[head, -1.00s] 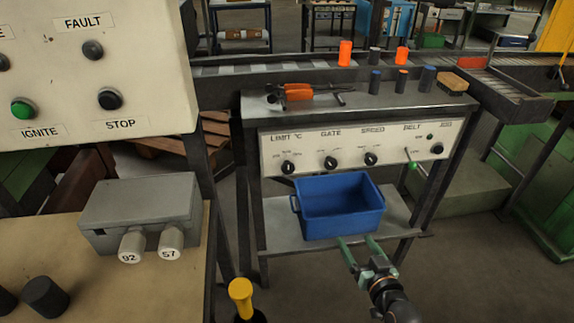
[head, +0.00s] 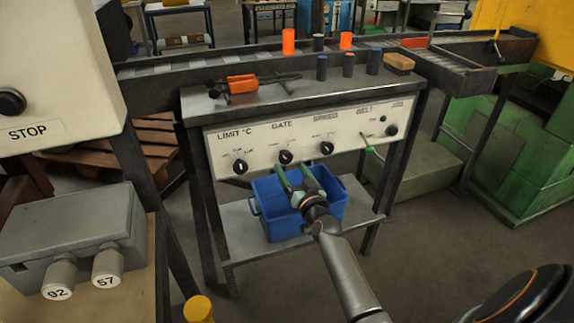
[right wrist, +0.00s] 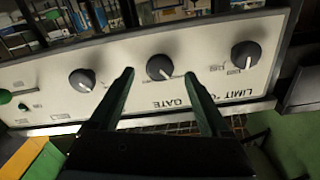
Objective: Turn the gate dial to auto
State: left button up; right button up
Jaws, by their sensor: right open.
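The gate dial (head: 285,157) is a black knob with a white pointer on the pale control panel, under the word GATE. It also shows in the right wrist view (right wrist: 160,67), upside down, with its pointer toward the picture's lower right. Its position marks are too small to read. My right gripper (head: 291,167) has green fingers and is open, in front of and just below the dial. In the right wrist view its fingertips (right wrist: 159,74) frame the dial, one on each side; I cannot tell whether they touch it. My left gripper is not in view.
The limit dial (head: 240,166) and speed dial (head: 326,148) flank the gate dial closely. The green-tipped belt lever (head: 369,149) is farther right. A blue bin (head: 333,209) stands on the shelf below.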

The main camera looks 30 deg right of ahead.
aim_at(287, 160)
jog(key=shift+b+x, duration=0.35)
jog(key=shift+x, duration=1.7)
grip_shut()
